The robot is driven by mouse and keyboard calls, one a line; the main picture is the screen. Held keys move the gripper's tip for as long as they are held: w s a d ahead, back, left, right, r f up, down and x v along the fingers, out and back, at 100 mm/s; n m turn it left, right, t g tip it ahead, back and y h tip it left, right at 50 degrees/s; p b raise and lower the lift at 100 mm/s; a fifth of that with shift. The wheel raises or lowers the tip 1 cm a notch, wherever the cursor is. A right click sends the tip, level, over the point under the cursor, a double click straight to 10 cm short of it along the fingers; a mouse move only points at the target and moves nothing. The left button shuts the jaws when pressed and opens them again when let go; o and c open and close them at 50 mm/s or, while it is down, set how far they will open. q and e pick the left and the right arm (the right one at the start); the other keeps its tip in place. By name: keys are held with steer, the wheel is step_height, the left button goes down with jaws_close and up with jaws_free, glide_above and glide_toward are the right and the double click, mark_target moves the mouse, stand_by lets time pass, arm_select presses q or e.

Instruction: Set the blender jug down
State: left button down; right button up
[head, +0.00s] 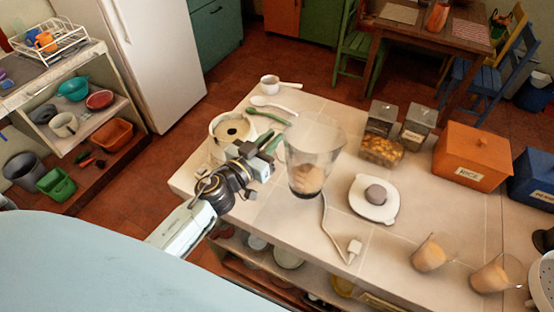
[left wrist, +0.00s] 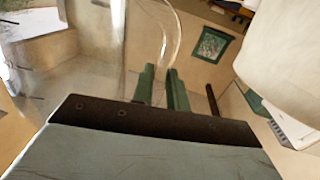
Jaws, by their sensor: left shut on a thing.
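The blender jug (head: 314,150) is clear, with a tan content low inside and a dark bottom. It looks upright over the pale tiled counter (head: 270,215); I cannot tell whether its bottom touches the tiles. My left gripper (head: 272,148) is at the jug's left side, shut on its handle. In the left wrist view the green fingers (left wrist: 163,88) are at the clear curved handle (left wrist: 172,35), and the jug wall (left wrist: 95,50) fills the left. The cream blender base (head: 222,148) stands left of the jug, partly hidden by my gripper. My right gripper is not in view.
A white lid (head: 374,200) lies right of the jug. A white cord with a plug (head: 354,247) runs in front. Two tan-filled glasses (head: 432,254) stand front right. Clear canisters (head: 382,150) and an orange rice box (head: 472,156) stand behind. A cup (head: 269,84) and spoons lie far left.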

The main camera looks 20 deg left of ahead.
arm_select(q)
step_height(320, 180, down, 4)
steer(key=shift+w+b, duration=0.15)
steer(key=shift+b, duration=1)
steer(key=shift+f, duration=0.2)
steer(key=shift+f, duration=0.15)
steer(key=c, duration=1.4)
jaws_free()
steer(key=shift+f, duration=0.1)
